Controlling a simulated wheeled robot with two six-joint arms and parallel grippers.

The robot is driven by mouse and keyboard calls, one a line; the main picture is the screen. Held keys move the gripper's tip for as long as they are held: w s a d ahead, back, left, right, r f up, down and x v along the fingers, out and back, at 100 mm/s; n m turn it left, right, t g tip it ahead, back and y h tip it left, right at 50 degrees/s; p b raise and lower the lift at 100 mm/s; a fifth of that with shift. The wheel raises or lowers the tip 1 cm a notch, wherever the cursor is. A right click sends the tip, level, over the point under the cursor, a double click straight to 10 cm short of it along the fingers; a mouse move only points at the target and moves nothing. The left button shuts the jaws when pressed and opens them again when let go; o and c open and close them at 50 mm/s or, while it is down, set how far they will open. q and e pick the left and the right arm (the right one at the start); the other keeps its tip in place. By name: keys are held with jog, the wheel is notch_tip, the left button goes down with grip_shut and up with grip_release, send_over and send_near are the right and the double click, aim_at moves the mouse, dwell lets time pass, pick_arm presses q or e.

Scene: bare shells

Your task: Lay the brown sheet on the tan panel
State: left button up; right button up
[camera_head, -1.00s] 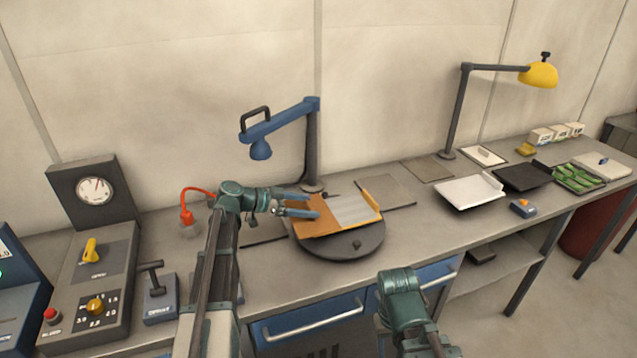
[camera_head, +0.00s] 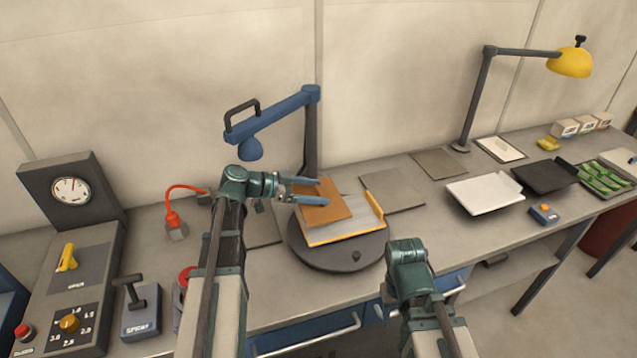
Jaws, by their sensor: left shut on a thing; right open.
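The brown sheet (camera_head: 326,212) is held by my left gripper (camera_head: 322,192), whose fingers are shut at its back left part. The sheet overlaps the left and back part of a panel (camera_head: 350,224) with tan-orange edges and a grey, banded top. I cannot tell whether the sheet touches the panel or is just above it. The panel sits on a dark round turntable (camera_head: 336,257) and has a raised orange strip along its right side. My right arm shows at the lower middle, but its gripper fingers do not show.
A blue lamp (camera_head: 272,118) stands behind the turntable. Flat grey-brown plates (camera_head: 394,190) lie to its right, then a white tray (camera_head: 483,195) and a black tray (camera_head: 545,175). Control boxes and a red bent-neck item (camera_head: 175,222) stand to the left.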

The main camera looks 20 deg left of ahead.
pick_arm(q)
jog(key=shift+s, duration=0.15)
notch_tip(320, 180, down, 7)
jog(key=b, duration=0.7)
jog(key=shift+f, duration=0.15)
jog(key=o, duration=1.1)
jog(key=shift+p+v, duration=2.45)
jog(key=shift+v, duration=4.45)
jog(key=shift+s+f, duration=0.1)
